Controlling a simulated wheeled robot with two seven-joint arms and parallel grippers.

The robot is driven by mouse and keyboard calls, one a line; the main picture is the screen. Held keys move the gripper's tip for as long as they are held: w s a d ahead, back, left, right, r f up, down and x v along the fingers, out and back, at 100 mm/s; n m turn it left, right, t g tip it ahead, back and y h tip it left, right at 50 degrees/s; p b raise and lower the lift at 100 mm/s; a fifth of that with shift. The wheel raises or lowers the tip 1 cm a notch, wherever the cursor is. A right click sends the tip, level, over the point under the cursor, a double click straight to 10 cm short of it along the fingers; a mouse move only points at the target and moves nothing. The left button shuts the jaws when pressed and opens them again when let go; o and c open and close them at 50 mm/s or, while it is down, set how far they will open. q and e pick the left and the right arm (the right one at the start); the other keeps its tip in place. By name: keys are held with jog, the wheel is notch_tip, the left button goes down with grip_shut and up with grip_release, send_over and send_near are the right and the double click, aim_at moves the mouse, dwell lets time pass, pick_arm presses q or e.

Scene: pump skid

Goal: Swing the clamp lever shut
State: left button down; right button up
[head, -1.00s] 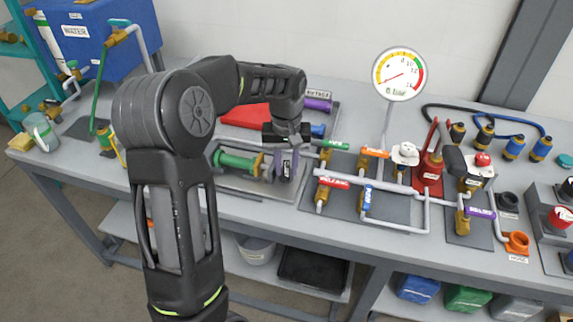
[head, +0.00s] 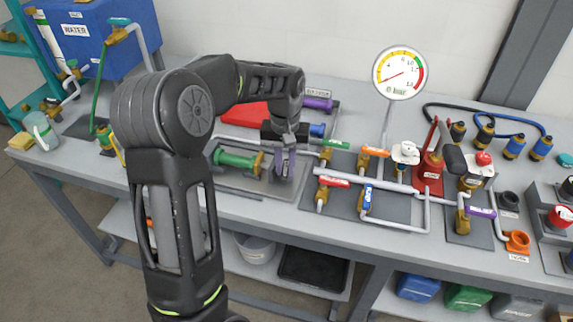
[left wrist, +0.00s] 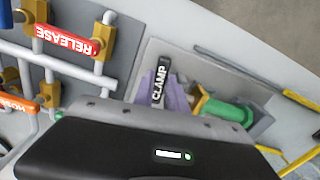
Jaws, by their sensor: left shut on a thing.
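The clamp lever (left wrist: 160,82) is a black bar with a white CLAMP label in the left wrist view. My left gripper (left wrist: 163,92) has its two purple fingers on either side of the lever, shut on it. In the head view the left gripper (head: 285,165) points down at the right end of a green cylinder (head: 236,161) with brass ends. The lever is mostly hidden there by the fingers. The green cylinder also shows in the left wrist view (left wrist: 228,112), beside the fingers. My right gripper is not in view.
A pipe panel with a red RELEASE tag (left wrist: 80,40) stands close beside the clamp. A pressure gauge (head: 398,73) rises behind it. A red hand pump (head: 431,170) is further right. A red block (head: 245,115) lies behind my left wrist. The bench front edge is clear.

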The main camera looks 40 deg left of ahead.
aim_at(283, 170)
pick_arm(q)
jog(key=shift+a+r+m, duration=0.1)
jog(key=shift+a+m, duration=0.1)
jog(key=shift+m, duration=0.8)
jog(key=c, duration=1.6)
grip_release()
jog(key=shift+s, duration=0.1)
jog(key=shift+r, duration=0.1)
notch_tip(283, 170, up, 8)
jog(key=shift+f+b, duration=0.2)
jog(key=shift+b, duration=0.2)
jog(key=shift+f, duration=0.1)
